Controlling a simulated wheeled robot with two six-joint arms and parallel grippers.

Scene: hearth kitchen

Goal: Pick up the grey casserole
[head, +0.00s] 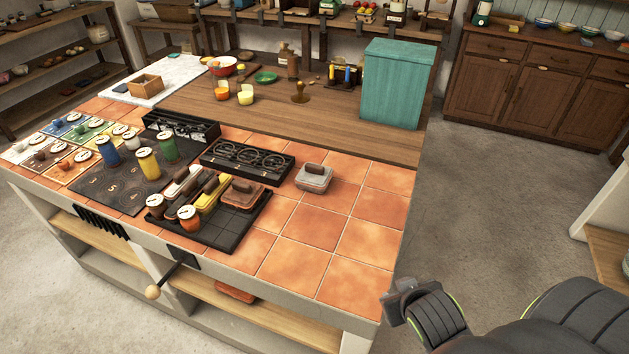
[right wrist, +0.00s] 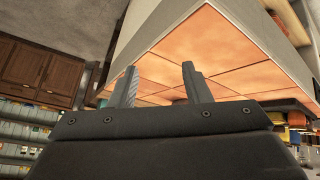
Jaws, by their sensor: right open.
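The grey casserole (head: 314,180) is a small pale grey dish with a brown handle on its lid. It stands upright on the orange tiles of the island, right of the black tray, with bare tile around its front and right sides. My right gripper (head: 398,298) is at the island's front right corner in the head view, well apart from the casserole. In the right wrist view my right gripper (right wrist: 160,82) has its two fingers spread with nothing between them; the casserole does not show there. My left gripper is in neither view.
A black tray (head: 228,240) holds a terracotta casserole (head: 242,194) and other pieces. A black rack with rings (head: 247,160) lies behind it, left of the grey casserole. A teal cabinet (head: 397,85) stands on the wooden counter. The tiles (head: 310,228) at the front right are clear.

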